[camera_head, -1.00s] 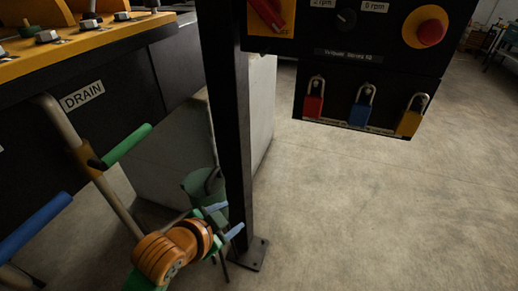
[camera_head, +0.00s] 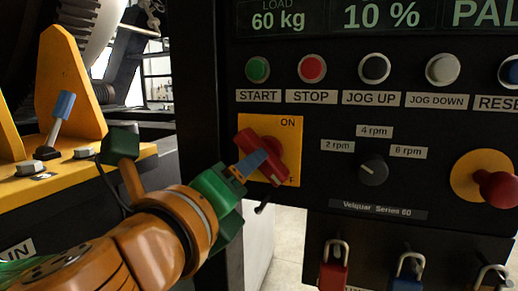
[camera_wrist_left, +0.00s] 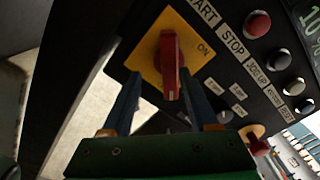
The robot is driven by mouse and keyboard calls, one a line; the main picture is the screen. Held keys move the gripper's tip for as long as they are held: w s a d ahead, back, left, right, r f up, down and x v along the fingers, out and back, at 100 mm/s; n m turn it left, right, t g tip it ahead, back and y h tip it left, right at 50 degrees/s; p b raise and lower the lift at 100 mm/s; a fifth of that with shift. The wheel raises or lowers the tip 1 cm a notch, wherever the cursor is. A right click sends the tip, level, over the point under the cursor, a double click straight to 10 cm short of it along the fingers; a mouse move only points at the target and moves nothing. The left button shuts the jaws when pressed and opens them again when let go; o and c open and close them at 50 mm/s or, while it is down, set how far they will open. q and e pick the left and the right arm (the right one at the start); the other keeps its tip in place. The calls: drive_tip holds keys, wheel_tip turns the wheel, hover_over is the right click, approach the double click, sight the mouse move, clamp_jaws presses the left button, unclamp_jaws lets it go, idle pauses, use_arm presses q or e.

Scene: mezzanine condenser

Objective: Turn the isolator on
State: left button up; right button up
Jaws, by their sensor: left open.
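The isolator is a red rotary handle (camera_head: 262,157) on a yellow plate (camera_head: 288,129) at the panel's left side. The handle slants from upper left to lower right, and its lower end is away from the ON label at the plate's upper right. My left gripper (camera_head: 252,164) is in front of the handle, its blue finger overlapping it in the head view. In the left wrist view the open fingers (camera_wrist_left: 160,100) point at the plate, with the red handle (camera_wrist_left: 170,66) between and beyond their tips. I cannot tell whether they touch it. My right gripper is not in view.
START (camera_head: 257,69) and STOP (camera_head: 312,68) buttons sit above the isolator. A dark speed knob (camera_head: 373,169) and a red emergency button (camera_head: 497,187) are to its right. Padlocks, including a red one (camera_head: 333,276), hang below. A dark post (camera_head: 205,100) stands left of the panel.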

use_arm(q)
drive_tip(key=w, duration=0.1)
drive_tip(key=w+d+p, duration=0.1)
drive_tip(key=w+d+r+p, duration=0.1)
drive_tip(key=shift+w+d, duration=0.1)
drive_tip(key=shift+w, duration=0.3)
drive_tip(key=shift+w+f, duration=0.1)
drive_tip(key=shift+w, duration=0.1)
drive_tip(key=shift+s, duration=0.3)
drive_tip(key=c, duration=0.7)
clamp_jaws()
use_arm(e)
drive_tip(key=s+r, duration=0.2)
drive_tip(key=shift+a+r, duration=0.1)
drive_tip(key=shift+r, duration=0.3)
